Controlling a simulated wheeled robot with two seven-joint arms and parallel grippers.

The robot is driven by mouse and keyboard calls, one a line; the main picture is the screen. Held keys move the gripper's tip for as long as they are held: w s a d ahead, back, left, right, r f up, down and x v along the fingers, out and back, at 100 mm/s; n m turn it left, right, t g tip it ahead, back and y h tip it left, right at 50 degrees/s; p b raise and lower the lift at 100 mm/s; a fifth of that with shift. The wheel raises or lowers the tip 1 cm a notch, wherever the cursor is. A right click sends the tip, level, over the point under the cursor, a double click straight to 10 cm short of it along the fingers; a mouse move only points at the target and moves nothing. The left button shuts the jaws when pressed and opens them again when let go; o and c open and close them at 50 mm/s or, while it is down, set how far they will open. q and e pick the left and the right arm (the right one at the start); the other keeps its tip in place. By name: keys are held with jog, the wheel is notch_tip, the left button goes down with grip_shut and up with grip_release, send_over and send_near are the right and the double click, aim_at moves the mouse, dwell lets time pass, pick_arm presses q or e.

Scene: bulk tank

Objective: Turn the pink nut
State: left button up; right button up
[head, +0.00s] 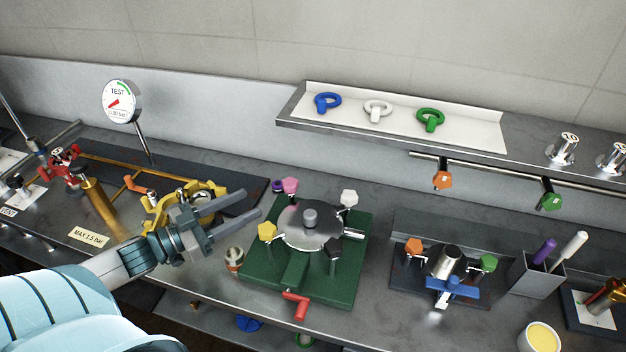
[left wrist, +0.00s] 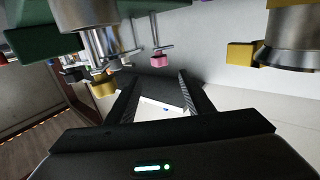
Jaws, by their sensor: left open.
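The pink nut (head: 290,185) stands at the back left of the round steel cover (head: 325,230) on the green base (head: 350,284). A pink piece, which looks like the same nut, shows in the left wrist view (left wrist: 158,60) just beyond my fingers. My left gripper (head: 252,204) is open and empty, its two fingers pointing right, to the left of the pink nut and apart from it. A yellow nut (head: 267,231), a white nut (head: 349,198) and a dark nut (head: 335,249) stand around the same cover. My right gripper is not in view.
A yellow clamp ring (head: 156,222) lies beside and behind my left gripper. A red handle (head: 297,303) sticks out at the green base's front. A shelf (head: 470,133) with ring bolts hangs behind. A smaller fixture with orange (head: 414,246) and green nuts stands right.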

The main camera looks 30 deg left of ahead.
aim_at(289, 185)
pick_arm(q)
jog(key=p+x, duration=0.5)
jog(key=x, duration=1.2)
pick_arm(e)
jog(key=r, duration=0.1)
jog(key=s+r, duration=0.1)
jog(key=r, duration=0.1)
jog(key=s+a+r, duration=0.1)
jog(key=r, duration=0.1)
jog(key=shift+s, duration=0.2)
pick_arm(q)
jog(key=shift+w+d, duration=0.1)
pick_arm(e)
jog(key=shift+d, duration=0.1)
pick_arm(q)
jog(key=c, duration=1.1)
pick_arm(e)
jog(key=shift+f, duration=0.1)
